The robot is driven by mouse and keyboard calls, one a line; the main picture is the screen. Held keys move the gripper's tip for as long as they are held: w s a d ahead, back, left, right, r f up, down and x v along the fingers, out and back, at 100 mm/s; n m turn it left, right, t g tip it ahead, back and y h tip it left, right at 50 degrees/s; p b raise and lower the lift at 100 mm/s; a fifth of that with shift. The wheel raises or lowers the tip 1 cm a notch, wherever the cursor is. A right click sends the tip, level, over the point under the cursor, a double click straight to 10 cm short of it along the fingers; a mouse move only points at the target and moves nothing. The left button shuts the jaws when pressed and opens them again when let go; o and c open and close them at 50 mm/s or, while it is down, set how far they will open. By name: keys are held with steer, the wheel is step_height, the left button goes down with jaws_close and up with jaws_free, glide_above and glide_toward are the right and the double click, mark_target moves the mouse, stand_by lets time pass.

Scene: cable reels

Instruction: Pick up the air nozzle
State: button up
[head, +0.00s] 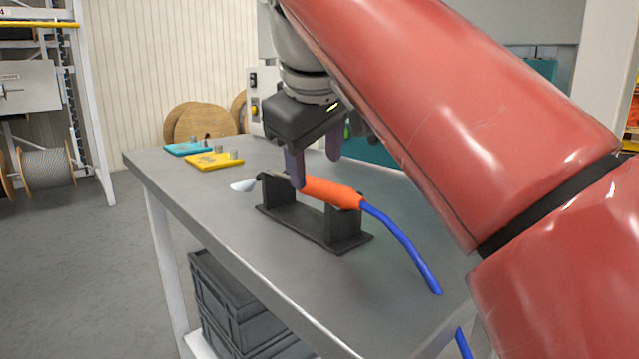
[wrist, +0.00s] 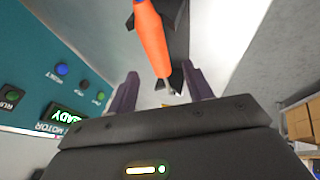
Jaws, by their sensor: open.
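The air nozzle (head: 331,193) has an orange body, a pale tip at its left end and a blue hose (head: 405,243) at its right end. It rests on a dark stand (head: 298,223) on the grey table. My gripper (head: 315,168) is open, with its purple fingers pointing down just above the nozzle's left part. In the wrist view the orange nozzle (wrist: 152,40) runs from the top edge down toward the space between the fingers (wrist: 162,88). The frames do not clearly show whether a finger touches it.
A yellow plate (head: 214,161) and a teal plate (head: 190,148) with small metal parts lie at the table's far left. Dark crates (head: 235,305) sit below the table (head: 240,212). A teal panel with buttons (wrist: 60,70) stands close to the gripper.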

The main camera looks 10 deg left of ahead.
mark_target(314, 180)
steer(key=b+x, duration=0.1)
steer(key=x, duration=0.5)
steer(key=shift+w+a+f, duration=0.15)
steer(key=shift+w+a, duration=0.05)
steer(key=shift+w, duration=0.1)
jaws_close()
step_height(314, 180, up, 8)
steer(key=p, duration=0.3)
steer(key=shift+w+p, duration=0.1)
steer(key=shift+p, duration=0.2)
steer(key=shift+r, duration=1.05)
